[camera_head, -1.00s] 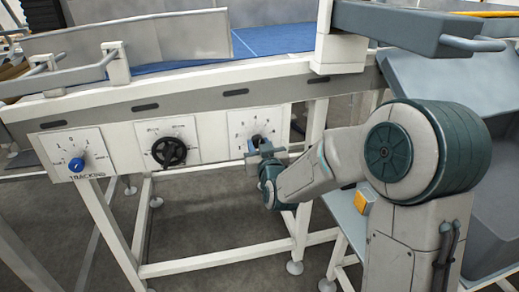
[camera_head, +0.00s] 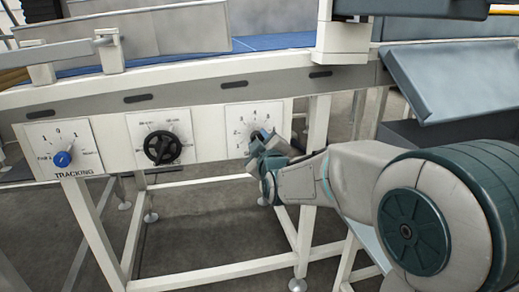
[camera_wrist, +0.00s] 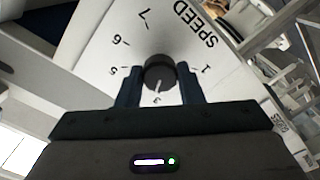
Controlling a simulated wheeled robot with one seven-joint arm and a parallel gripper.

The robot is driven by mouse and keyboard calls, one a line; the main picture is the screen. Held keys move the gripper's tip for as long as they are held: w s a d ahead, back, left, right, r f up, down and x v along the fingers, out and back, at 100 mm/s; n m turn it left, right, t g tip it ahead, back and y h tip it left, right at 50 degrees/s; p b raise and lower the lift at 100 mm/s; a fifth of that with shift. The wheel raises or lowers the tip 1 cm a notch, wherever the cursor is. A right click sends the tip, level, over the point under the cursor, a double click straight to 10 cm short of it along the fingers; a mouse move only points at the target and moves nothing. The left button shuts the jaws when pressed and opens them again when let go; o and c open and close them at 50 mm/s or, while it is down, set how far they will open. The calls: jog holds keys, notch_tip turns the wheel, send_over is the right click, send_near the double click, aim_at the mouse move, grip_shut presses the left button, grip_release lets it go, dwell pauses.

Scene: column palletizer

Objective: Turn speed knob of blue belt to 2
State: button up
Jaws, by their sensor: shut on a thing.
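The SPEED dial panel (camera_head: 236,114) is the right of three panels on the front of the blue belt (camera_head: 275,42) conveyor. In the wrist view, the round dark speed knob (camera_wrist: 159,69) sits in the middle of its white dial. Its white pointer line points down in the picture, towards a 3 that shows between the fingers. The 1, 5, 6 and 7 also show; the 2 and 4 are hidden by my gripper. My gripper (camera_wrist: 159,82) is shut on the knob, a finger on each side. In the head view, my gripper (camera_head: 262,139) covers most of the knob.
A panel with a black handwheel (camera_head: 162,147) is left of the speed panel. A TRACKING panel with a blue knob (camera_head: 62,159) is farther left. White frame legs (camera_head: 135,240) stand below. A grey chute (camera_head: 440,80) is at the right.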

jog(key=shift+n, duration=0.5)
jog(key=o, duration=1)
jog(key=shift+c, duration=0.2)
jog(key=shift+s, duration=0.1)
jog(key=p+v, duration=0.1)
jog(key=v, duration=1.2)
jog(key=shift+s+d+p, duration=0.15)
jog(key=shift+s+p, duration=0.15)
jog(key=shift+p, duration=0.05)
